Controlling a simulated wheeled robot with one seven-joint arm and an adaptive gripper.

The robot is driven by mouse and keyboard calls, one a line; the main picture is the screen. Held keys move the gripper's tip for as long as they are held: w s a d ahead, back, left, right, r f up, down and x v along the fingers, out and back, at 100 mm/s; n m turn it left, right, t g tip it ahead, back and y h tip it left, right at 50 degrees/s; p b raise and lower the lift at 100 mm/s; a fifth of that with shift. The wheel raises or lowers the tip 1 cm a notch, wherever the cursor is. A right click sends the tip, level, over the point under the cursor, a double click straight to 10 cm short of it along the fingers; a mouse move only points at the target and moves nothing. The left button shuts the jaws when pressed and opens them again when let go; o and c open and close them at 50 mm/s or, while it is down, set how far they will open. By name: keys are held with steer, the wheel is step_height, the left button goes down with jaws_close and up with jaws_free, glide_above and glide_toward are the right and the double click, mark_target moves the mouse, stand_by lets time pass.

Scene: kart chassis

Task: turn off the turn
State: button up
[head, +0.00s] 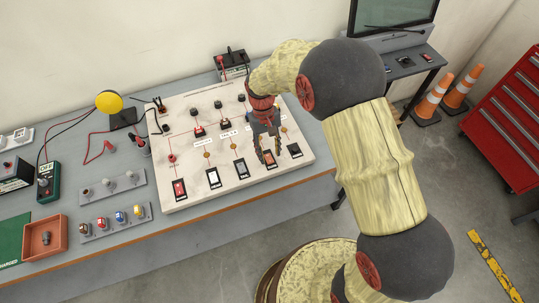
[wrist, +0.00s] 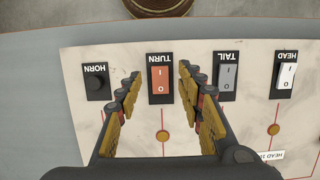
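The TURN switch (wrist: 160,79) is an orange-red rocker in a black frame, marked I and O, with its label at one end. In the head view it is the red rocker (head: 269,158) near the right end of the panel's front row. My gripper (wrist: 160,88) is open and empty, its yellow-and-dark fingers spread on either side of the TURN switch in the wrist view. In the head view my gripper (head: 268,152) hangs over that part of the panel. I cannot tell its exact height or whether it touches. Which way the rocker is pressed is unclear.
Beside TURN are the black HORN button (wrist: 95,84), the grey TAIL rocker (wrist: 226,77) and the white HEAD rocker (wrist: 286,75). The white panel (head: 200,154) lies on a grey bench. An orange tray (head: 45,238) and a yellow lamp (head: 109,102) stand to the left.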

mark_target(269, 158)
steer(key=v, duration=0.9)
steer(key=shift+r, duration=0.35)
steer(key=shift+w, duration=0.1)
steer(key=s+d+r+m+t+b, duration=0.1)
steer(key=s+d+r+t+b, duration=0.1)
steer(key=s+d+r+t, duration=0.2)
steer(key=s+d+r+m+t+b, duration=0.2)
steer(key=s+d+r+t, duration=0.2)
steer(key=s+d+r, duration=0.7)
steer(key=s+r, duration=0.2)
steer(key=s, duration=0.5)
steer(key=shift+s+y, duration=0.35)
steer(key=shift+y, duration=0.05)
steer(key=shift+w, duration=0.1)
steer(key=shift+c, duration=0.4)
